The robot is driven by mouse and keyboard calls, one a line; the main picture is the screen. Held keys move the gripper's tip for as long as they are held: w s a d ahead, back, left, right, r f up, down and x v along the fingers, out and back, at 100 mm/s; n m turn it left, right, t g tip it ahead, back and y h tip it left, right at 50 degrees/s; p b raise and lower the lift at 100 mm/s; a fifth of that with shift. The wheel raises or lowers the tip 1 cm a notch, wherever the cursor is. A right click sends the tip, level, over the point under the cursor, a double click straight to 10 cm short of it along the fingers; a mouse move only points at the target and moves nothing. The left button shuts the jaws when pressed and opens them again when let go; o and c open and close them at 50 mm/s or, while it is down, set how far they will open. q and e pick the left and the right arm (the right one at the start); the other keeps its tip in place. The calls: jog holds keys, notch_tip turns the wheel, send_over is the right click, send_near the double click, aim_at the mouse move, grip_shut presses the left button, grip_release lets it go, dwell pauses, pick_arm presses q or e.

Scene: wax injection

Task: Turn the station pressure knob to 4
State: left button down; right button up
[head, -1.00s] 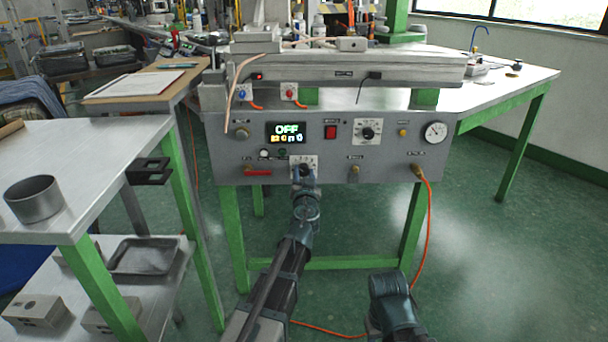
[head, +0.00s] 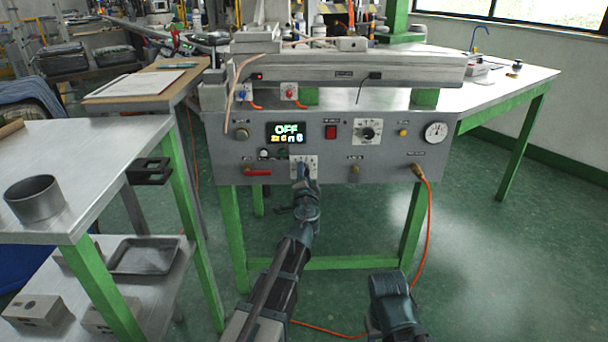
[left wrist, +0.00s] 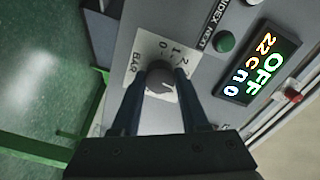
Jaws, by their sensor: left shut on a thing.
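The remaining marks are hidden by my fingers. My left gripper (head: 303,168) is at the lower middle of the station's front panel (head: 222,150), its fingers shut on the knob from both sides, seen rolled in the left wrist view (left wrist: 158,90). The knob is mostly hidden in the head view, where part of the dial plate (head: 311,160) shows. My right arm shows at the bottom, its fingers not visible.
The display (head: 287,132) reads OFF. A red switch (head: 331,132), another white dial (head: 368,131) and a round gauge (head: 435,132) are on the panel. A red lever (head: 258,173) is left of my gripper. An orange hose (head: 429,220) hangs at right.

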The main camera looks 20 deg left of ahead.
pick_arm(q)
jog(key=shift+m, duration=0.5)
dwell(0.3)
jog(key=shift+c, duration=2.1)
grip_release()
jog(key=shift+s, duration=0.1)
